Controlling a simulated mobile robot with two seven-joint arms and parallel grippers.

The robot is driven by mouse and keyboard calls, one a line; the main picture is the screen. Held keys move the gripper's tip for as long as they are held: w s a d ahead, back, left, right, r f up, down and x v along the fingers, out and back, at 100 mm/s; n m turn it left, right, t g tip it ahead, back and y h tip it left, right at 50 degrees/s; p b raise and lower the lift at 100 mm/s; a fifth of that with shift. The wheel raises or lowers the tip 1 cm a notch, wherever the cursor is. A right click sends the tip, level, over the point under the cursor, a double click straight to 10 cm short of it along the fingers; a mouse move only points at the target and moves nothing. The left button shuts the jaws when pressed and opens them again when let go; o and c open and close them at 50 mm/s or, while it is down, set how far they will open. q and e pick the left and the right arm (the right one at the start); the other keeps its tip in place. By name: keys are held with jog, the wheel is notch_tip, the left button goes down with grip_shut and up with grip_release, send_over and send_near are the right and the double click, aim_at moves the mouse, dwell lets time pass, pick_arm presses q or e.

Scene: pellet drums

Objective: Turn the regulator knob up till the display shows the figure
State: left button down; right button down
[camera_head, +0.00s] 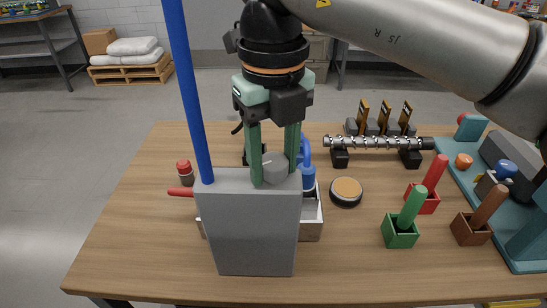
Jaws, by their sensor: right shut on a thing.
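The regulator is a tall grey box (248,225) near the front of the table. A short grey knob (275,168) stands on its top face, towards the right. My right gripper (274,172) comes down from above, its two green fingers shut on the knob from either side. No display or figure can be read on the faces of the box that show. My left gripper is not in view.
A blue pole (188,90) rises from the box's left top corner. Behind the box is an open tray (312,230). A round tin (346,191), green (400,234), red and brown holders, and a metal screw shaft (372,143) stand to the right. The table's left front is clear.

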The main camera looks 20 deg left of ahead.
aim_at(273, 160)
jog(key=shift+c, duration=1.7)
grip_release()
jog(key=shift+r, duration=0.1)
notch_tip(273, 160, up, 12)
jog(key=p, duration=0.2)
jog(key=shift+r, duration=0.2)
